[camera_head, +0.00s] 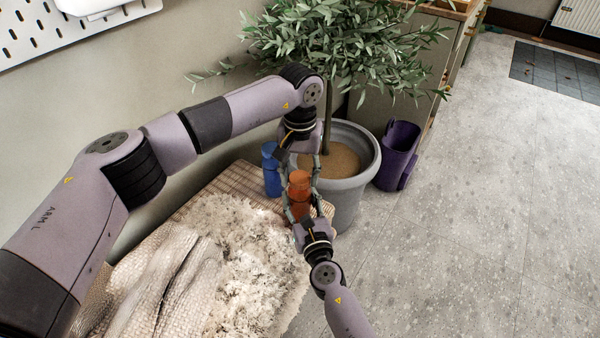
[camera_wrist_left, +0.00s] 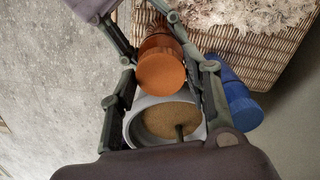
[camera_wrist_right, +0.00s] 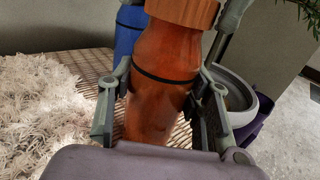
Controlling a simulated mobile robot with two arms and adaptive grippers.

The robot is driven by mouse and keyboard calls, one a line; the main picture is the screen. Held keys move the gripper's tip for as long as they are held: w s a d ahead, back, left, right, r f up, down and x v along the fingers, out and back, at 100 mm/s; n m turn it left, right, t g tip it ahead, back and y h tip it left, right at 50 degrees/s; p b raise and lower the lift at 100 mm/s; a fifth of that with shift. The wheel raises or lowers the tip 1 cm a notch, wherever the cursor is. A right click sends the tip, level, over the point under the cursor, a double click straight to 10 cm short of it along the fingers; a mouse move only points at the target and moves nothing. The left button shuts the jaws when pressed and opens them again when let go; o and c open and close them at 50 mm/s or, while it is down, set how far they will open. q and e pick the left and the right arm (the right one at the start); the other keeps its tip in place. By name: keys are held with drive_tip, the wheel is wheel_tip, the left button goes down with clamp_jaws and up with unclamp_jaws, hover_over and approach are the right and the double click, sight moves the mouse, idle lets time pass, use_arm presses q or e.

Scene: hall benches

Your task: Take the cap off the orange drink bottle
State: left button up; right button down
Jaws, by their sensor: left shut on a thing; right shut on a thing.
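The orange drink bottle (camera_head: 299,192) stands upright at the far end of the woven bench; the right wrist view shows its body (camera_wrist_right: 160,105) with a dark band. Its ribbed orange cap (camera_wrist_right: 183,10) is at the top with no gap visible beneath it; the left wrist view shows the cap's round top (camera_wrist_left: 161,73). My left gripper (camera_head: 302,170) comes down from above and is shut on the cap. My right gripper (camera_head: 300,208) reaches in from the front and is shut around the bottle's body. The contact at the fingertips is partly hidden.
A blue bottle (camera_head: 271,170) stands close beside the orange one. A grey pot (camera_head: 352,195) with a leafy tree (camera_head: 340,45) is just behind. A purple bin (camera_head: 398,155) stands right of it. A fluffy throw (camera_head: 255,265) covers the nearer bench. The floor at right is clear.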

use_arm(q)
drive_tip(key=n, duration=0.3)
drive_tip(key=shift+a, duration=0.1)
drive_tip(key=shift+c, duration=0.4)
drive_tip(key=n, duration=1.6)
use_arm(e)
drive_tip(key=shift+d, duration=0.1)
use_arm(q)
drive_tip(key=n, duration=0.3)
drive_tip(key=shift+n, duration=0.4)
drive_tip(key=n, duration=2.3)
drive_tip(key=shift+r+n, duration=0.1)
drive_tip(key=shift+n, duration=0.3)
drive_tip(key=n, duration=0.7)
drive_tip(key=shift+n, duration=0.3)
